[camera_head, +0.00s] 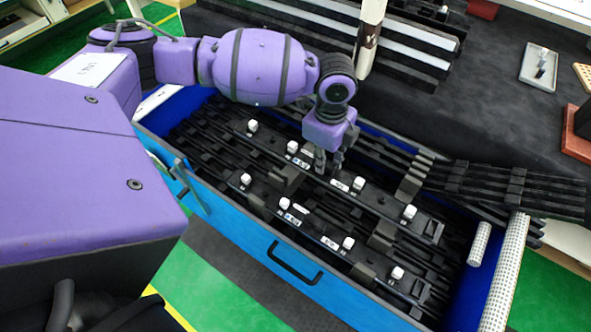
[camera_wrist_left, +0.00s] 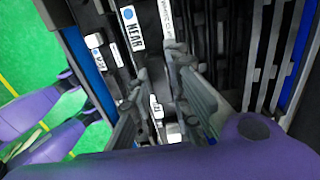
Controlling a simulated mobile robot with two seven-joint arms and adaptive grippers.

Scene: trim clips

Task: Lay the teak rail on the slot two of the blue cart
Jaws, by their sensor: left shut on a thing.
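The blue cart (camera_head: 235,230) is an open box with a black handle, and dark rails lie inside it. My left gripper (camera_head: 327,168) points down into it, shut on the farther black rail (camera_head: 385,203), which has white knobs and white labels. A similar black rail (camera_head: 320,228) lies parallel on the near side. No rail shows a clear teak colour. The left wrist view shows the fingers (camera_wrist_left: 160,85) around the narrow labelled rail. I cannot tell whether the held rail touches the slot beneath. My right gripper is not in view.
Dark slatted strips (camera_head: 500,187) lie across the cart's right end near white perforated tubes (camera_head: 507,270). A black table (camera_head: 480,110) with long rails (camera_head: 385,45) and a grey tray (camera_head: 540,66) stands behind. A white upright post (camera_head: 371,12) is close behind my arm.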

